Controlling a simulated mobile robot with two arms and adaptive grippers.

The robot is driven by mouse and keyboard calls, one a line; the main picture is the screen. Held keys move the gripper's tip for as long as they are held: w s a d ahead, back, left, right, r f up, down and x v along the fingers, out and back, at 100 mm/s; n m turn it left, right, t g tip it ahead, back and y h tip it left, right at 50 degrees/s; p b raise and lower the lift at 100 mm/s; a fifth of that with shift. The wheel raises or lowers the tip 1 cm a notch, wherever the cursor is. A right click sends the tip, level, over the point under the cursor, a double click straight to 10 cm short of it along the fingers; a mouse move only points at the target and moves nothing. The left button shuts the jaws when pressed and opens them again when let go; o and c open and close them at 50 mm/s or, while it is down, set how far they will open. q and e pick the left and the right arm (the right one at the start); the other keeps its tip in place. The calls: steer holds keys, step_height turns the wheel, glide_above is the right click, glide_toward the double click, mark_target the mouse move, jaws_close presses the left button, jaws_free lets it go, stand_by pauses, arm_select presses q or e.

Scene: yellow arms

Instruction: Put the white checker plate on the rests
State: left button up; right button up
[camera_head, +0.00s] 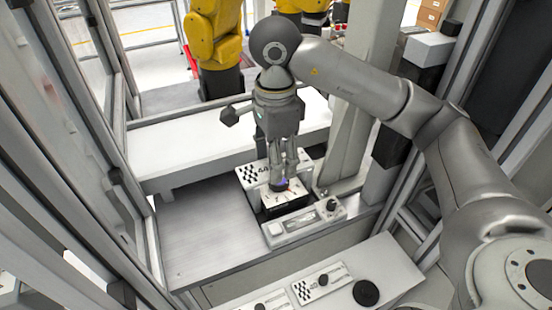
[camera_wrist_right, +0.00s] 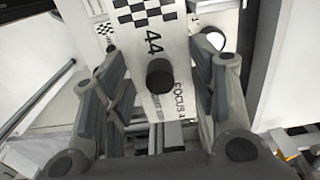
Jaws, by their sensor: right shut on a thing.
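The white checker plate (camera_wrist_right: 178,55) has a black-and-white checker patch, a "44" mark, further lettering and a black round knob (camera_wrist_right: 160,75). In the right wrist view it lies between the two fingers of my right gripper (camera_wrist_right: 160,55), which is shut on it. In the head view my right gripper (camera_head: 283,184) points down over the bench, with a white checkered surface (camera_head: 250,174) around its fingers. The fingers hide part of that surface, and the exact contact is hard to see. The rests cannot be made out clearly. My left gripper is not in view.
A small white device with a dark knob (camera_head: 331,205) stands just right of the gripper. A similar checkered plate (camera_head: 318,285) and a black disc (camera_head: 366,292) lie on the front white table. The grey bench (camera_head: 200,235) is clear on the left. Frame posts stand on both sides.

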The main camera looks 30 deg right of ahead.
steer(key=w+d+f+p, duration=0.1)
steer(key=w+d+f, duration=0.1)
steer(key=w, duration=0.1)
steer(key=w+d+f+p, duration=0.1)
steer(key=w+d+f, duration=0.1)
steer(key=w+f, duration=0.1)
steer(key=w+d+f+p, duration=0.1)
steer(key=w+f, duration=0.2)
steer(key=shift+w+d+f+p, duration=0.1)
steer(key=shift+d+f+p, duration=0.15)
steer(key=shift+d+p, duration=0.15)
step_height(320, 180, down, 3)
steer(key=shift+w+f+p, duration=0.1)
steer(key=shift+p, duration=0.35)
steer(key=shift+f, duration=0.2)
steer(key=o, duration=1.1)
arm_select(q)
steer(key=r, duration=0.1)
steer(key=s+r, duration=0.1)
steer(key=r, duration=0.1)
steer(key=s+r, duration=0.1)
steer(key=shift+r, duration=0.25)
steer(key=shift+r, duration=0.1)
arm_select(e)
steer(key=shift+r, duration=0.15)
